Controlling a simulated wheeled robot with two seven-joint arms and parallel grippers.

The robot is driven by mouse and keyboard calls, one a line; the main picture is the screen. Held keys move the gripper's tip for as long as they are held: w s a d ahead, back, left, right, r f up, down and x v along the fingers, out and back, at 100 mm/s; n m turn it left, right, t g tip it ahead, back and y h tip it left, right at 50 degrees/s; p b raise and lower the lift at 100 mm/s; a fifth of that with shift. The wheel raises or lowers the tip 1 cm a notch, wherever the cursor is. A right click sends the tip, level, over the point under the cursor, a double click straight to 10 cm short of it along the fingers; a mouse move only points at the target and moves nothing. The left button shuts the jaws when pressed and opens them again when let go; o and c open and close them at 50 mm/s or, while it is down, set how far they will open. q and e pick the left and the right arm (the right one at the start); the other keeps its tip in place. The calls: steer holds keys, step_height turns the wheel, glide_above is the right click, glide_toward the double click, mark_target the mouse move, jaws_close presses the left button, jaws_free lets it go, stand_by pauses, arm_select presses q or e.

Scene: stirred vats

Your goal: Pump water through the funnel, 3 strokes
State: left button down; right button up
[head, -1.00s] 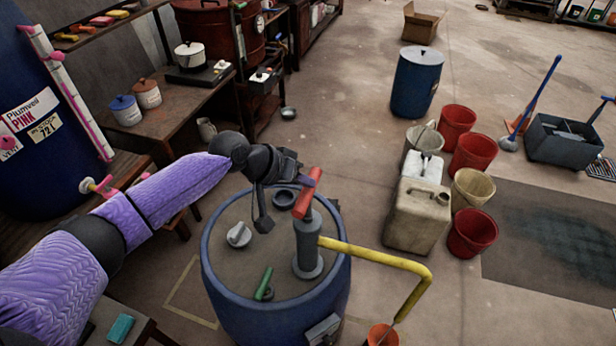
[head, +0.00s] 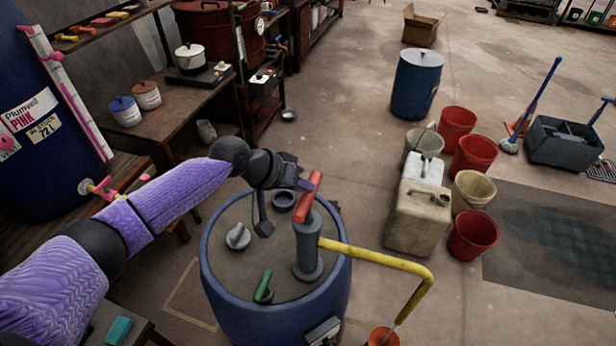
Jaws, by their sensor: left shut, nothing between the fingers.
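A blue drum (head: 225,285) stands at the lower middle. A grey hand pump (head: 307,258) rises from its lid, with a red handle (head: 309,199) on top and a yellow spout pipe (head: 385,262) bending right and down. The pipe's end is over an orange funnel (head: 383,336), cut off by the bottom edge. My left gripper (head: 304,185) is shut and empty at the far end of the red handle. I cannot tell whether it touches the handle. My right gripper is not in view.
On the drum lid are a grey cap (head: 238,236), a green-handled tool (head: 264,286) and a dark ring (head: 284,201). Beige jerrycan (head: 415,220) and red buckets (head: 469,235) stand to the right. A workbench (head: 165,125) is behind left.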

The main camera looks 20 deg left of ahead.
mark_target(304, 199)
arm_select(q)
steer(key=shift+f+b, duration=1.4)
steer(key=shift+f, duration=0.6)
stand_by(1.2)
step_height(304, 199, up, 8)
steer(key=p, duration=0.7)
steer(key=shift+p, duration=0.35)
steer(key=shift+r, duration=0.1)
step_height(304, 199, up, 6)
steer(key=p, duration=0.6)
stand_by(1.9)
